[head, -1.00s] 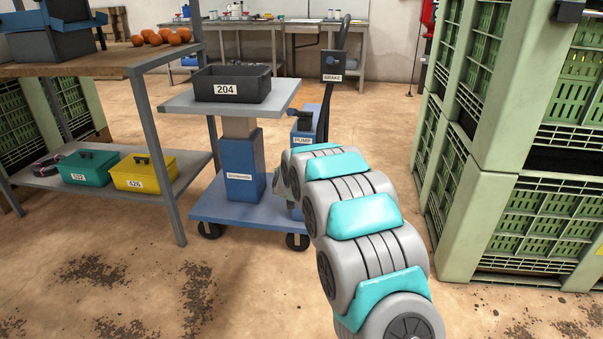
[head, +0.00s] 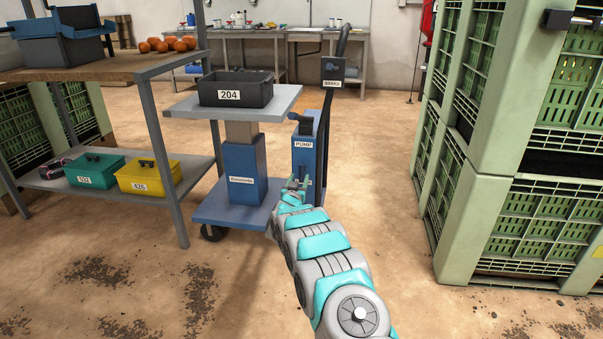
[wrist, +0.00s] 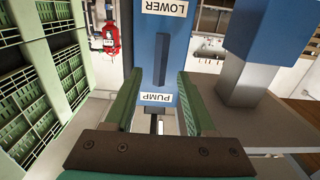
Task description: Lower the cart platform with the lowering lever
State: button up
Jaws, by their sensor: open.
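The cart platform (head: 285,101) is a grey top on a blue column, carrying a dark bin (head: 236,90) marked 204. Beside the column stands the blue pump housing (head: 305,157) labelled PUMP. In the wrist view, which is upside down, the housing (wrist: 176,20) shows LOWER and PUMP labels. A dark blue upright bar between them, apparently the lowering lever (wrist: 161,61), lies between the lines of my fingers. My gripper (head: 291,183) is open and empty, in front of the housing's lower part; it also shows in the wrist view (wrist: 158,78). Contact with the lever cannot be told.
A BRAKE box (head: 332,70) sits on the cart's handle. A shelf table (head: 100,66) with teal and yellow boxes stands at left. Green crate stacks (head: 510,150) rise at right. Open floor lies between crates and cart.

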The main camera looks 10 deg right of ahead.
aim_at(301, 173)
jog(key=shift+x, duration=2.85)
grip_shut()
